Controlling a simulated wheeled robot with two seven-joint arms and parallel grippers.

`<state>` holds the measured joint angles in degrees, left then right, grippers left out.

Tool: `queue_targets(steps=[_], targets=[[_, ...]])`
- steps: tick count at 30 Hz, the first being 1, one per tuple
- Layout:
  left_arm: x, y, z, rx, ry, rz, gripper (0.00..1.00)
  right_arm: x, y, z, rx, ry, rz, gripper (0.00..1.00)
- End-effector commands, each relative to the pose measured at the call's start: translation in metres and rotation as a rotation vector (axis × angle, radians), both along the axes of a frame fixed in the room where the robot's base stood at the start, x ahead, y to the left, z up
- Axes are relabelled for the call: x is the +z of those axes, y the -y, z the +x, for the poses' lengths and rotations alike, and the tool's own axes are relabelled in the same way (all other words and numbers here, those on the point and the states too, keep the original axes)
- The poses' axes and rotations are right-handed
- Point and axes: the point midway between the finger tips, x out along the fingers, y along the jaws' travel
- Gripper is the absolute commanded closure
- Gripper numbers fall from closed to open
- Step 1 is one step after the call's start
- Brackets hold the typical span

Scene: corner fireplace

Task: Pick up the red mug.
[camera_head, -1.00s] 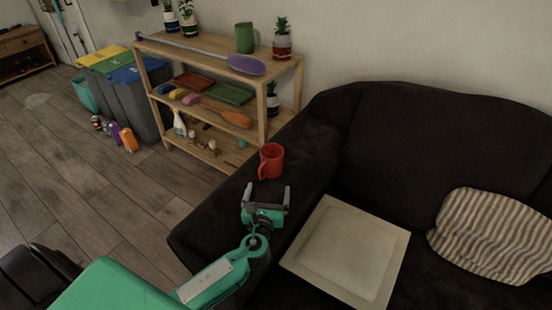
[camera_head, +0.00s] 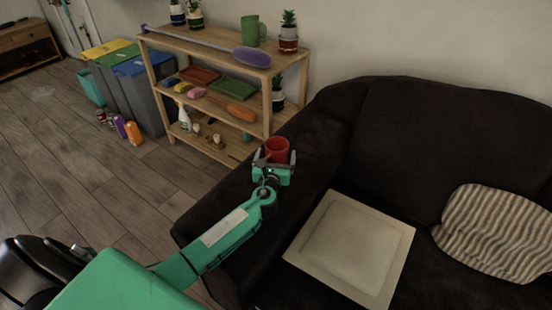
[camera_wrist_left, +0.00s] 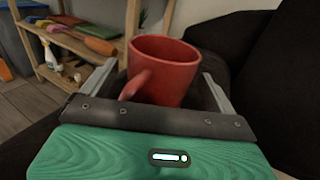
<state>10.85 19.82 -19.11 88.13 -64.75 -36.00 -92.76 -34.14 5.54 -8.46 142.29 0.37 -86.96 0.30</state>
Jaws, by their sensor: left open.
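The red mug (camera_head: 277,149) stands upright on the left armrest of the dark sofa. In the left wrist view the mug (camera_wrist_left: 170,72) fills the middle, its handle pointing toward me and to the left. My left gripper (camera_head: 275,160) is open, with one finger on each side of the mug. In the left wrist view the fingers of the gripper (camera_wrist_left: 158,84) stand apart, and gaps show between them and the mug's walls. The mug's lower part is hidden behind the gripper body. My right gripper is not in view.
The dark sofa (camera_head: 400,130) holds a pale square tray-like panel (camera_head: 350,246) and a striped cushion (camera_head: 497,232).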

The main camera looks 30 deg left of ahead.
Motion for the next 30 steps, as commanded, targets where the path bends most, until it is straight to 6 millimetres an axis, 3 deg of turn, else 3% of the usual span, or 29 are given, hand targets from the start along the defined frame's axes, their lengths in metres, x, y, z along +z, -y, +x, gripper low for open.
queue_targets(steps=[7,16,25,30], targets=[[0.001,0.0,0.002,-0.001,0.0,-0.001,0.08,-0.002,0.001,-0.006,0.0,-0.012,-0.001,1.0],[0.0,-0.001,0.002,0.0,0.0,-0.001,0.65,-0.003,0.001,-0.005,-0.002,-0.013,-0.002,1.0],[0.003,-0.001,0.002,0.0,0.001,-0.001,0.66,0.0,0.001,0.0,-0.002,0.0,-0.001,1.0],[0.014,-0.001,0.002,0.0,0.002,0.0,0.66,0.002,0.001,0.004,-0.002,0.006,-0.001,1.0]])
